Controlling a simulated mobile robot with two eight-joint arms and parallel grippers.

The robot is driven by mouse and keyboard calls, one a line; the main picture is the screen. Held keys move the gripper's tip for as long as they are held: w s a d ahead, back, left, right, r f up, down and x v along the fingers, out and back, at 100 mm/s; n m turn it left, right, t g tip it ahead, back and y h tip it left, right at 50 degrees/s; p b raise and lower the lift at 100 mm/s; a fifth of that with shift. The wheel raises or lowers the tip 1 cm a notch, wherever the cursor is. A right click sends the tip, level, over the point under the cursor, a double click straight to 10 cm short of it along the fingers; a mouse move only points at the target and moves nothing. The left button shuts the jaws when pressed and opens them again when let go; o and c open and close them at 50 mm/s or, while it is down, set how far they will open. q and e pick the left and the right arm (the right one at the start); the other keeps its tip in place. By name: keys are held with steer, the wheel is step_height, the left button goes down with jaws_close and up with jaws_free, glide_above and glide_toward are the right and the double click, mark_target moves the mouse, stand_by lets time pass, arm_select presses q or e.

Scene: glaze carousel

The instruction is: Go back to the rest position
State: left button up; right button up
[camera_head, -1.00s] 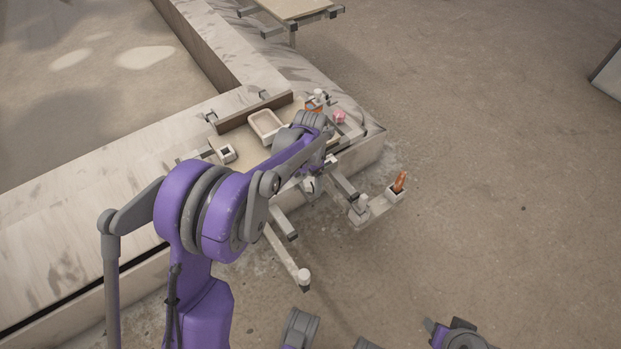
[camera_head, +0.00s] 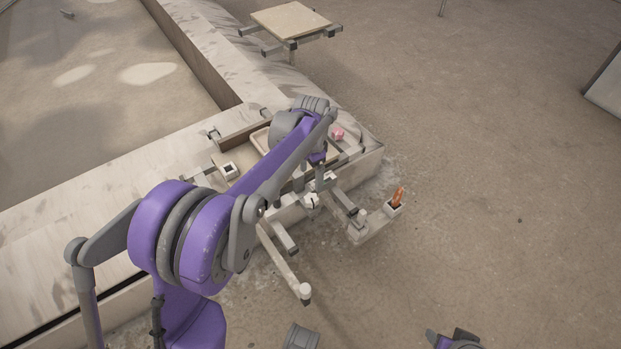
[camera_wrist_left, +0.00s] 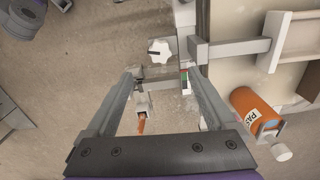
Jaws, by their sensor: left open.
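My left gripper (camera_head: 322,178) is at the end of the purple arm, over the front edge of the ledge. In the left wrist view its two fingers (camera_wrist_left: 162,80) are spread apart with nothing held between them. Beyond the fingers are a white knob (camera_wrist_left: 160,51) and a small holder with an orange piece (camera_wrist_left: 141,126) in it. That orange piece (camera_head: 398,196) stands upright in the head view, right of the gripper and apart from it.
An orange labelled canister (camera_wrist_left: 250,108) lies right of the fingers in the wrist view. A pink item (camera_head: 338,134) and a small square box (camera_head: 229,171) are on the ledge. A pale tray (camera_head: 260,141) is partly behind my arm. Open floor lies to the right.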

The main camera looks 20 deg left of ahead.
stand_by(0.5)
arm_select(q)
steer(key=s+d+r+n+t, duration=0.1)
steer(key=s+d+r+n, duration=0.15)
steer(key=s, duration=0.45)
steer(key=s+d+r+n+t, duration=0.1)
steer(key=s+r, duration=0.2)
steer(key=s, duration=0.3)
steer(key=s+d+f+n+t, duration=0.1)
steer(key=s+f+n, duration=0.1)
steer(key=s, duration=0.5)
steer(key=s+d+f+n+t, duration=0.1)
steer(key=s+d+f+t, duration=0.1)
steer(key=s, duration=0.6)
step_height(320, 180, up, 20)
steer(key=w+p, duration=0.2)
steer(key=p, duration=1.5)
steer(key=shift+w+a+p, duration=0.2)
steer(key=shift+p, duration=0.2)
arm_select(e)
step_height(320, 180, up, 20)
steer(key=w, duration=0.1)
steer(key=shift+w+t, duration=0.4)
arm_select(q)
steer(key=shift+s, duration=0.1)
arm_select(e)
steer(key=shift+s, duration=0.1)
